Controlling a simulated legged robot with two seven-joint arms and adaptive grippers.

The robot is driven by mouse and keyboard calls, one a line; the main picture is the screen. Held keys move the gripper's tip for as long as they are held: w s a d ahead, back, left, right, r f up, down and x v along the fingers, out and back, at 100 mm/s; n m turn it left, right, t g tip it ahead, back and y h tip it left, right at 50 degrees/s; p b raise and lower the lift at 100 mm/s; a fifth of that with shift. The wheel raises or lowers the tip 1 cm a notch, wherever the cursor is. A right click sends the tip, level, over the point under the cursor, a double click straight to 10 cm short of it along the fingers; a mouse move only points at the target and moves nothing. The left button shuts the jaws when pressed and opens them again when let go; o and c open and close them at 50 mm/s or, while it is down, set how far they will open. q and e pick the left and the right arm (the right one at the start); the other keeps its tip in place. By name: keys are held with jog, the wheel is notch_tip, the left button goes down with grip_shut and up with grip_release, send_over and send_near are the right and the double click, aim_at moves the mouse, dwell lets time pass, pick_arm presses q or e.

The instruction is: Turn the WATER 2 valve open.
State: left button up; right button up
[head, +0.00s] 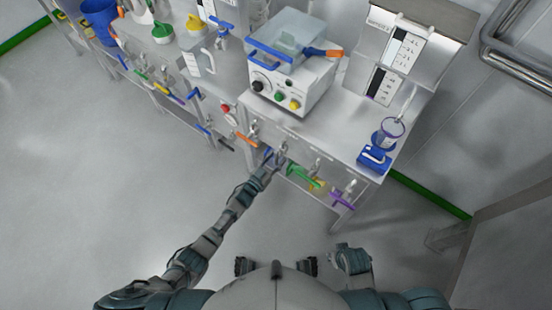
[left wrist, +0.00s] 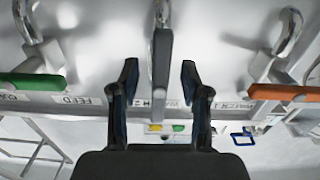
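My left gripper (head: 268,163) is at the front of the bench, among the row of valves below its top. In the left wrist view the left gripper (left wrist: 160,88) is open, its two dark fingers well apart.
A green handle (left wrist: 32,86) is left of the gripper, near a FEED label (left wrist: 75,99); an orange handle (left wrist: 285,92) is at right. A purple handle (head: 342,200) sits further along the bench. A white machine (head: 290,85) stands on top. The floor in front is clear.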

pick_arm(q)
jog(key=shift+r, duration=0.15)
pick_arm(e)
jog(key=shift+r, duration=0.1)
pick_arm(q)
jog(key=v, duration=1.2)
jog(key=shift+f, duration=0.2)
jog(key=s+a+f+n+g+y+p, duration=0.45)
jog(key=s+a+f+y, duration=0.4)
jog(key=s+f, duration=0.35)
jog(key=s+a+f+g, duration=0.2)
jog(key=s, duration=0.4)
jog(key=s+a+f+g+y+p, duration=0.1)
jog(key=s+f+g, duration=0.1)
jog(key=s, duration=0.4)
jog(key=s+a+f+g+p, duration=0.1)
jog(key=s+a+f+g, duration=0.1)
jog(key=s+g, duration=0.2)
jog(key=s, duration=0.3)
jog(key=shift+a+f+y, duration=0.35)
jog(key=shift+f, duration=0.05)
pick_arm(e)
jog(key=s+f, duration=0.4)
jog(key=f, duration=1.3)
jog(key=shift+d+g, duration=0.15)
jog(key=shift+g, duration=0.15)
pick_arm(q)
jog(key=shift+w, duration=0.1)
pick_arm(e)
jog(key=shift+f, duration=0.1)
